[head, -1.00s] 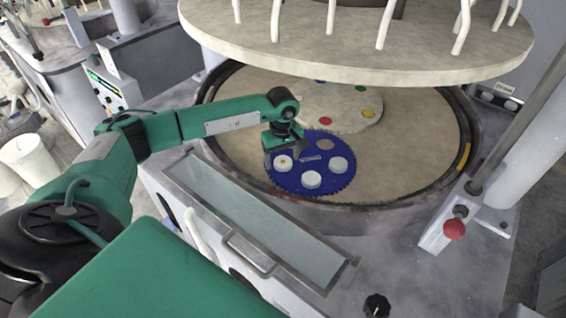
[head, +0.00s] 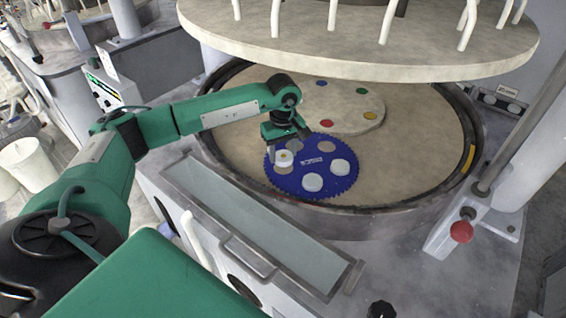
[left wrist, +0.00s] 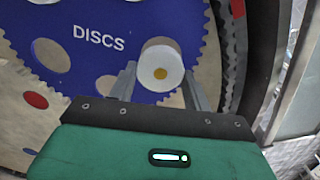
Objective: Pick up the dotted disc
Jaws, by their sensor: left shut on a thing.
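The dotted disc (head: 284,158) is white with a yellow dot on its top. My left gripper (head: 283,150) is shut on it and holds it above the blue toothed carrier (head: 318,187). In the left wrist view the dotted disc (left wrist: 160,66) sits between the two fingers of my left gripper (left wrist: 160,85). Its former hole in the carrier shows empty beside it in the head view. Two plain white discs, one at the front (head: 312,182) and one at the right (head: 340,166), lie in other holes of the carrier. My right gripper is not in view.
A round pale plate (head: 345,112) with coloured dots lies behind the carrier on the beige platen (head: 420,140). The large upper platen (head: 360,55) hangs over the back. A trough with a handle (head: 250,220) and a red knob (head: 461,231) are at the front.

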